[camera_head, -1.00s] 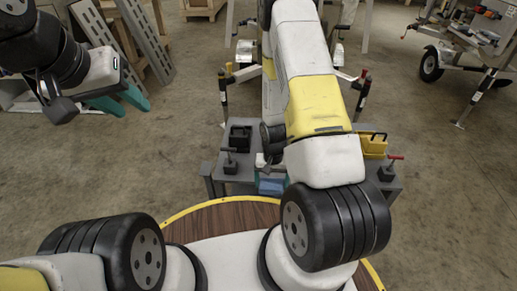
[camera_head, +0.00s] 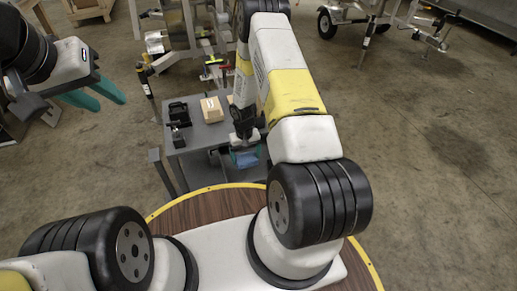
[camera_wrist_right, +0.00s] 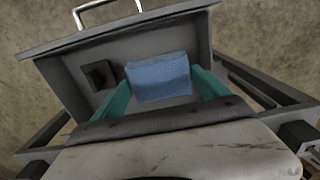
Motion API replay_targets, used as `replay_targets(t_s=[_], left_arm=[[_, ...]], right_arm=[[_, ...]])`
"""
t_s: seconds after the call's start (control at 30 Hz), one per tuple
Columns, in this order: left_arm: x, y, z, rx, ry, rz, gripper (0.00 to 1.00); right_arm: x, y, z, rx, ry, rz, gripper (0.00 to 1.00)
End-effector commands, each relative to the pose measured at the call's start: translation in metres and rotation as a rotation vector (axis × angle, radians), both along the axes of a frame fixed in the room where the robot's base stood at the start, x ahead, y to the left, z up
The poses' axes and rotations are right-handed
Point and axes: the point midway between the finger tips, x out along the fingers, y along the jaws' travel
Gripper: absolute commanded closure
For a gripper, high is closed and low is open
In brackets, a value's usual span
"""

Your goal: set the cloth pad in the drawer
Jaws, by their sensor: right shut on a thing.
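The blue cloth pad (camera_wrist_right: 160,78) is between the two teal fingers of my right gripper (camera_wrist_right: 160,82), which is shut on it. In the right wrist view the pad shows over the inside of the open grey drawer (camera_wrist_right: 205,38); I cannot tell whether it touches the drawer's floor. In the head view the pad (camera_head: 245,158) shows below my right gripper (camera_head: 244,141), at the workbench's front. My left gripper (camera_head: 92,94) is at the upper left of the head view, its teal fingers apart and empty, far from the pad.
A dark block (camera_wrist_right: 98,74) sits inside the drawer, left of the pad. The drawer has a metal handle (camera_wrist_right: 106,10). On the grey workbench (camera_head: 205,132) stand black items (camera_head: 178,113) and a tan box (camera_head: 211,109).

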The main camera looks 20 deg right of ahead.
Motion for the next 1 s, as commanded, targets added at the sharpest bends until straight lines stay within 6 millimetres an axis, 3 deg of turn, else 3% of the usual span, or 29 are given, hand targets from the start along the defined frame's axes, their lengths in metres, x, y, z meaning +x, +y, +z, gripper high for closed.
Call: replay_targets(t_s=[0.2,0.63,1.0], left_arm=[[0.000,0.000,0.000,0.000,0.000,0.000,0.64],[0.000,0.000,0.000,0.000,0.000,0.000,0.64],[0.000,0.000,0.000,0.000,0.000,0.000,0.64]], right_arm=[[0.002,0.000,-0.040,-0.001,0.003,0.005,0.54],[0.001,0.000,-0.093,-0.001,0.002,0.005,0.54],[0.002,0.000,-0.099,-0.001,0.000,0.005,0.54]])
